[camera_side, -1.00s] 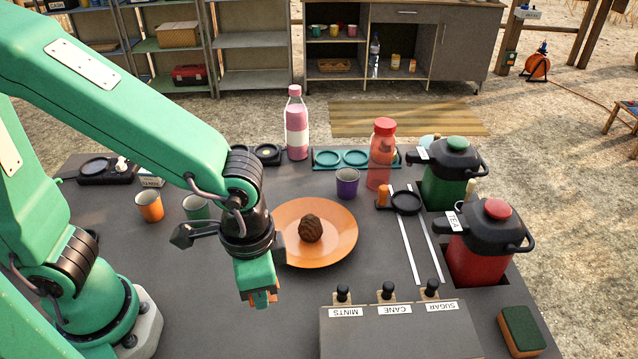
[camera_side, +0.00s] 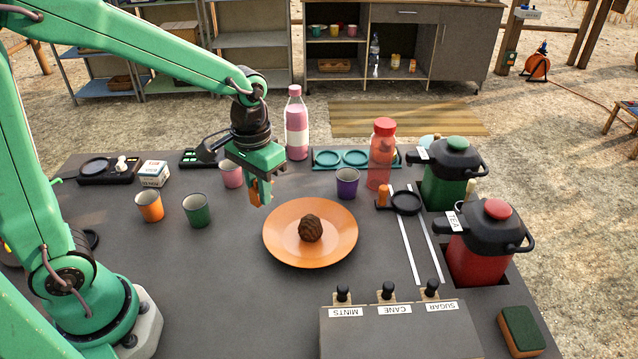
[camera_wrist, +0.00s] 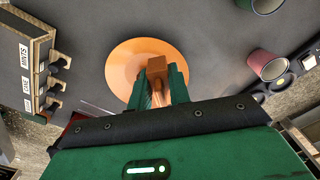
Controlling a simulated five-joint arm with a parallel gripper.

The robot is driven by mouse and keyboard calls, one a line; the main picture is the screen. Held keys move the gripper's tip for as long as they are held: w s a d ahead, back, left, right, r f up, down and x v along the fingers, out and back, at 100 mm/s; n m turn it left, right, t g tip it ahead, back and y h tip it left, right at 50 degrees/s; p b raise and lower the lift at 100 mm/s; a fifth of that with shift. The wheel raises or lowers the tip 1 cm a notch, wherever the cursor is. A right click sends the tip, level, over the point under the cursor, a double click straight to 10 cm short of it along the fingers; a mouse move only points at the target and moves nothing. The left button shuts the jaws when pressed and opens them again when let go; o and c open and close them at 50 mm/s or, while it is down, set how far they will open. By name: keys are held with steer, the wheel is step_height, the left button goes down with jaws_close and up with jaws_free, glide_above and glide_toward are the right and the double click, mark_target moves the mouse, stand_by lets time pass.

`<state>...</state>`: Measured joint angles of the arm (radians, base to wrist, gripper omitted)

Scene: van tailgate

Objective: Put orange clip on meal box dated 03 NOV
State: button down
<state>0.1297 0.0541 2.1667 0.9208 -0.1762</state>
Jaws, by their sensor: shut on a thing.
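My gripper (camera_side: 259,186) is shut on an orange block-like piece, which I take as the orange clip (camera_wrist: 157,66). In the side view the clip (camera_side: 253,191) shows low between the fingers, above the table, left of and behind the orange plate. In the wrist view my gripper (camera_wrist: 160,85) points down with the clip at its tips and the plate beyond. A small white box with printing (camera_side: 153,173) stands at the back left of the table. Its print is too small to read, and I cannot make out a 03 NOV date in either view.
The orange plate (camera_side: 283,248) holds a brown ball (camera_side: 311,228). A pink cup (camera_side: 231,174) stands close left of my gripper; green (camera_side: 196,210), orange (camera_side: 150,206) and purple (camera_side: 347,183) cups stand around. A pink bottle (camera_side: 297,130) stands behind right.

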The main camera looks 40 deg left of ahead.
steer(key=s+a+r+n, duration=0.2)
steer(key=a+n, duration=0.6)
steer(key=a, duration=2.1)
steer(key=shift+a, duration=0.15)
glide_above(151, 168)
step_height(151, 168, down, 7)
steer(key=shift+r, duration=0.1)
steer(key=shift+f, duration=2.05)
steer(key=c, duration=1.3)
jaws_free()
steer(key=shift+f, duration=0.1)
